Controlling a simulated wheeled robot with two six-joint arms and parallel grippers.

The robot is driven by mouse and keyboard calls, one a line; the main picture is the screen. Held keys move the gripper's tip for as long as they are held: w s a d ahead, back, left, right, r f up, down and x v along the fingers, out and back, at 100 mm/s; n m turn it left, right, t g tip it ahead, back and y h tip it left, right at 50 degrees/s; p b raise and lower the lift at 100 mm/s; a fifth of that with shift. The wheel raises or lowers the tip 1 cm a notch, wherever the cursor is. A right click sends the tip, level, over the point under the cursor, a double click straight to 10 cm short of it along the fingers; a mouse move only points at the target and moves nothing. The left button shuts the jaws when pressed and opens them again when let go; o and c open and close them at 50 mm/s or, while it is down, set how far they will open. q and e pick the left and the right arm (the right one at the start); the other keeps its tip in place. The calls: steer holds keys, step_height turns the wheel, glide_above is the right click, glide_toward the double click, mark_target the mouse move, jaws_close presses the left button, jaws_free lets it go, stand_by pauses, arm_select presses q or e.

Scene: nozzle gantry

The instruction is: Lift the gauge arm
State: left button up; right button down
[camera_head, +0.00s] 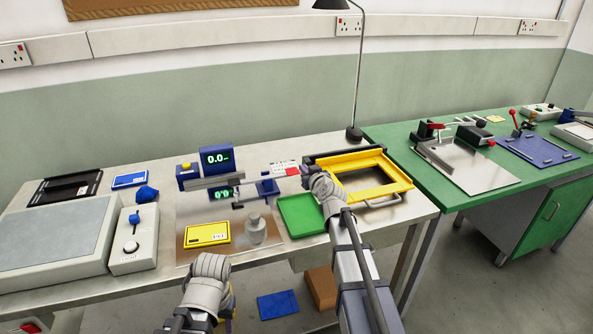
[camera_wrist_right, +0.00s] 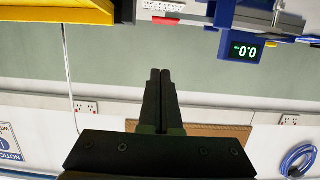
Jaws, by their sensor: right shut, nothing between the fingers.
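The blue gauge (camera_head: 217,160) stands at the back of the pale bench, its green-lit screen reading 0.0. A grey horizontal bar (camera_head: 213,182) runs below the screen, and a red end piece (camera_head: 292,171) with a white label shows to its right. The gauge screen also shows upside down in the right wrist view (camera_wrist_right: 245,48). My right gripper (camera_wrist_right: 160,72) is shut and empty; its dark fingers lie together, apart from the gauge. In the head view it is near the red piece, mostly hidden by its wrist. My left wrist (camera_head: 208,278) is in front of the bench; its fingers are hidden.
A yellow box (camera_head: 207,234) and a clear bottle-like object (camera_head: 256,228) stand on the plate. A lamp (camera_head: 354,132) rises behind.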

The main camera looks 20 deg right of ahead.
steer(key=b, duration=0.3)
glide_above(295, 173)
step_height(295, 173, down, 3)
steer(key=shift+f, duration=0.1)
steer(key=f+b, duration=0.2)
steer(key=shift+s+f+b, duration=0.15)
steer(key=shift+s+b, duration=0.15)
steer(key=shift+s, duration=0.1)
steer(key=shift+f+b, duration=0.45)
